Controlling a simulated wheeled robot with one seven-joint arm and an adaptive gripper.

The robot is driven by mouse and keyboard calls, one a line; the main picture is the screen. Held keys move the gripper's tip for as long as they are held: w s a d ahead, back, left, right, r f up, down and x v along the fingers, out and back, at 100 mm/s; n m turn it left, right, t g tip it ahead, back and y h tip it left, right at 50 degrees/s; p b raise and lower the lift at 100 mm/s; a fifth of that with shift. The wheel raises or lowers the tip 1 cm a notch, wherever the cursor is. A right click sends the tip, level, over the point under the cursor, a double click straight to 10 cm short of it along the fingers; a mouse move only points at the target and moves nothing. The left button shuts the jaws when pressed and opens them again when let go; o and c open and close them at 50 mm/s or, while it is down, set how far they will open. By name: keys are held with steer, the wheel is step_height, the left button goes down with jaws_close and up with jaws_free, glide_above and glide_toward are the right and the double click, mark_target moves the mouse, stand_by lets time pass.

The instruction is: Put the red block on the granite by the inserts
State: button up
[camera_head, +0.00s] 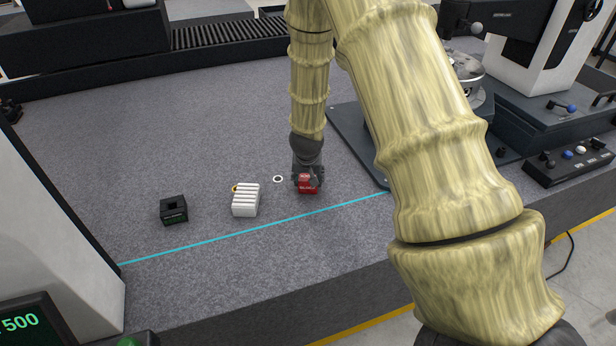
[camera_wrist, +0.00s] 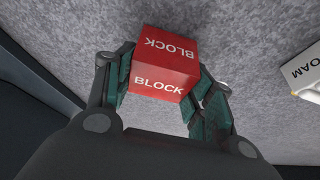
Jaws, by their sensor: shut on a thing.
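The red block (camera_head: 308,189) is between the fingers of my gripper (camera_head: 307,179) in the head view, at or just above the granite (camera_head: 190,120); I cannot tell if it touches. In the wrist view the block (camera_wrist: 163,65), with BLOCK lettering on two faces, is clasped by the fingers of my gripper (camera_wrist: 162,88) on both sides. The white ribbed foam piece (camera_head: 246,200), perhaps one of the inserts, stands to the left of the block. It also shows in part at the right of the wrist view (camera_wrist: 305,72).
A small black box (camera_head: 174,210) stands farther left. A white ring (camera_head: 278,179) lies between the foam and the block. A cyan line (camera_head: 255,228) crosses the granite in front. A dark base plate (camera_head: 362,146) with equipment is to the right. Granite behind the foam is clear.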

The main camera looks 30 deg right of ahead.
steer(key=o, duration=1.4)
steer(key=shift+f, duration=0.15)
steer(key=shift+c, duration=0.2)
steer(key=v, duration=1.2)
steer(key=shift+r, duration=0.2)
steer(key=shift+w, duration=0.1)
